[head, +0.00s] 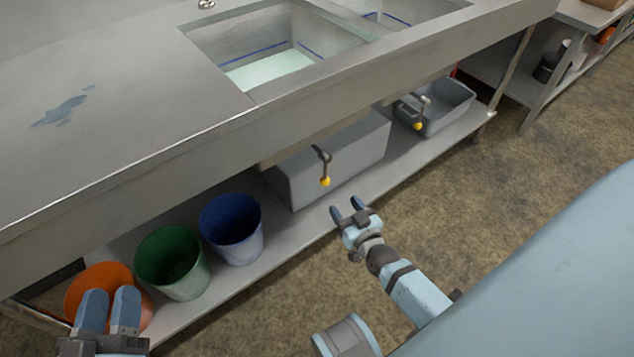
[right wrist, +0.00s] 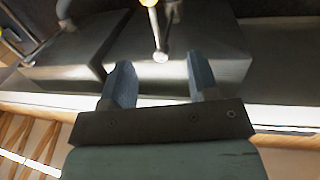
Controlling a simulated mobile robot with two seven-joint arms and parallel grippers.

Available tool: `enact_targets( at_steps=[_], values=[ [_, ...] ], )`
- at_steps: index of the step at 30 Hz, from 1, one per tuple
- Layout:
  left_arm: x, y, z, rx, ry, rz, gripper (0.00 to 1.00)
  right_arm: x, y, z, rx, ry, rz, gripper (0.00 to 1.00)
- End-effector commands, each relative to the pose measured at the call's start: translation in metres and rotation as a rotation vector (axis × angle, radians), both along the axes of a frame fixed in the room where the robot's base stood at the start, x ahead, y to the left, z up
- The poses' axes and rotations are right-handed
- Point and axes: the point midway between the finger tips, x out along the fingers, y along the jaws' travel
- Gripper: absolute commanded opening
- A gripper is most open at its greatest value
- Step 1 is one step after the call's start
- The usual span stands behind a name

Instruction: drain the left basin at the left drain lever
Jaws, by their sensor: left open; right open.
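The left basin (head: 268,72) is sunk in the steel counter and holds pale liquid. The left drain lever (head: 322,158) hangs below the counter front, with a yellow knob (head: 325,182) at its lower end. My right gripper (head: 348,206) is open and empty, just below and right of that knob in the head view, apart from it. In the right wrist view, a lever with a yellow tip (right wrist: 157,30) shows beyond and between the open fingers (right wrist: 158,85). My left gripper (head: 108,300) is open at the lower left, in front of the orange bucket.
A right basin (head: 385,18) and a second yellow-knobbed lever (head: 420,112) are farther right. On the lower shelf stand orange (head: 75,292), green (head: 172,262) and blue (head: 232,228) buckets, a grey box (head: 285,180) and a grey tub (head: 450,115). The floor in front is clear.

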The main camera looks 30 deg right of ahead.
Motion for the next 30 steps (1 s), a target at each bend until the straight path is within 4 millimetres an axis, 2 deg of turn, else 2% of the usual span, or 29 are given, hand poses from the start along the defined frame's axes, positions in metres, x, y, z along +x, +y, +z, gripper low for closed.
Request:
enact_targets(
  at_steps=[1, 8, 11, 21, 27, 30],
  values=[
    [-0.001, -0.001, -0.007, -0.008, -0.011, -0.005, 0.43, 0.002, -0.003, -0.012, 0.000, -0.009, -0.009, 0.55],
    [-0.003, -0.002, -0.008, -0.015, -0.013, -0.014, 0.43, 0.015, -0.009, -0.014, 0.000, -0.024, -0.026, 0.55],
    [-0.002, -0.003, -0.015, -0.005, 0.006, -0.019, 0.43, 0.031, -0.011, -0.014, 0.000, -0.026, -0.026, 0.55],
    [0.000, -0.005, -0.048, 0.043, 0.097, -0.048, 0.43, 0.102, -0.019, -0.015, 0.001, -0.025, -0.025, 0.55],
    [0.000, -0.007, -0.062, 0.064, 0.139, -0.062, 0.43, 0.130, -0.023, -0.014, 0.000, -0.023, -0.025, 0.55],
    [0.000, -0.007, -0.065, 0.071, 0.152, -0.067, 0.43, 0.137, -0.024, -0.014, -0.001, -0.021, -0.024, 0.55]
  ],
)
